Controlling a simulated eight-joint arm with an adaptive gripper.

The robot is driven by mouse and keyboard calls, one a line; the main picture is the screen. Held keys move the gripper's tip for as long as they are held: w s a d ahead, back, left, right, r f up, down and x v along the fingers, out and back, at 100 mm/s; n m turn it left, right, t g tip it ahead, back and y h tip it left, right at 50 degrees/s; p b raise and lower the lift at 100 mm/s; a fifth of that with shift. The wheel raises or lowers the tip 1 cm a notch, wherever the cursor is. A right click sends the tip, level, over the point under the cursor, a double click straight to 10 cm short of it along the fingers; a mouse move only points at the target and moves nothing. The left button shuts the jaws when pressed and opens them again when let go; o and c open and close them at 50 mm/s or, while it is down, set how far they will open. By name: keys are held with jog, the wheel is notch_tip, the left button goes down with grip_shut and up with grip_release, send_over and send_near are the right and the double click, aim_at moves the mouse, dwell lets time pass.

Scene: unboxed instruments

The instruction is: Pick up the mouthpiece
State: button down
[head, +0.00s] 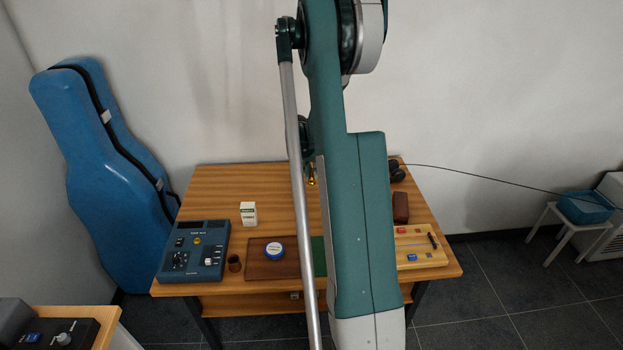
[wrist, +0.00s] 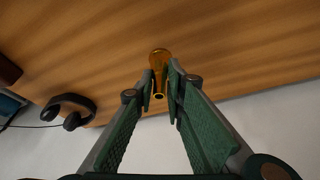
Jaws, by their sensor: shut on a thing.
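The mouthpiece (wrist: 160,58) is a small golden, brass-like piece with a flared end and a narrower open end. In the wrist view my gripper (wrist: 161,84) is closed on it, with one green finger pad on each side. In the head view a bit of the golden mouthpiece (head: 311,181) shows at the left edge of my arm, over the back part of the table.
On the wooden table (head: 260,178) stand a blue-grey device (head: 193,251), a white box (head: 248,213), a brown cup (head: 234,263) and a round tin (head: 274,251) on a brown mat (head: 262,271). Black headphones (wrist: 70,108) and a dark brown block (head: 400,207) lie at the right.

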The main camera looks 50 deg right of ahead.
aim_at(311, 169)
jog(key=shift+r, duration=2.65)
